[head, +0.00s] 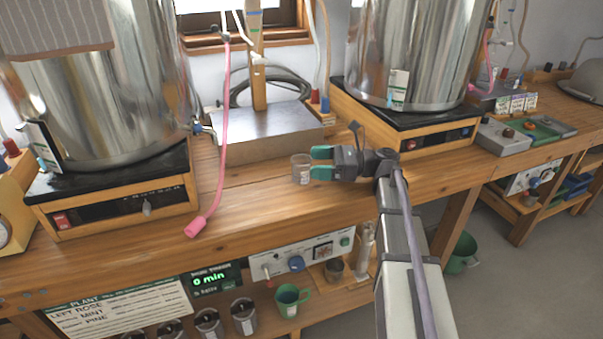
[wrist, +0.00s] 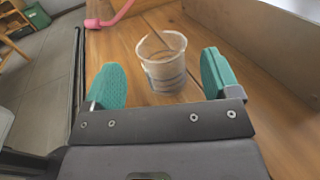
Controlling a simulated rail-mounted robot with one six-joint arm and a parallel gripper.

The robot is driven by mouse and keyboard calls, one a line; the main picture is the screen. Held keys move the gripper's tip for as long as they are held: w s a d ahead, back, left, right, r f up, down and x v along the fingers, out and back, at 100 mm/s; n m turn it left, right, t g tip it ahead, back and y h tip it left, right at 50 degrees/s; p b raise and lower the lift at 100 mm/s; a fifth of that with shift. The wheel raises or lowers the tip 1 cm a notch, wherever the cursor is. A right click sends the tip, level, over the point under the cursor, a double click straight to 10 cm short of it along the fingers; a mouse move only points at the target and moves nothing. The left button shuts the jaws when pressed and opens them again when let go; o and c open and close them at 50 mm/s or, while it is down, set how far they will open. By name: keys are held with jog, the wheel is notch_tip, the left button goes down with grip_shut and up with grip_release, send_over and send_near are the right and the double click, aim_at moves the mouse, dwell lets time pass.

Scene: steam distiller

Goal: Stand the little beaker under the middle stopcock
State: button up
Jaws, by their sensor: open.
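The little clear beaker (head: 301,169) stands upright on the wooden bench, just in front of the steel box. My gripper (head: 322,163) is open, its green fingers pointing left at the beaker from its right side. In the wrist view the beaker (wrist: 163,68) sits just beyond and between the tips of my gripper (wrist: 160,78), and I see no finger closed on it. A pink tube (head: 222,130) hangs from a small fitting (head: 225,37) at the top, left of the beaker, its end on the bench. I cannot tell for certain which fitting is the middle stopcock.
A large steel vessel (head: 105,95) on a black-topped heater stands at left, another (head: 408,55) at right. The steel box (head: 265,132) backs the beaker. Bare bench (head: 250,195) lies between the beaker and the pink tube. A control panel and cups are on the shelf below.

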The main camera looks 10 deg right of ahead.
aim_at(300, 161)
jog(key=x, duration=0.5)
jog(key=shift+w+a, duration=0.1)
jog(key=c, duration=1.1)
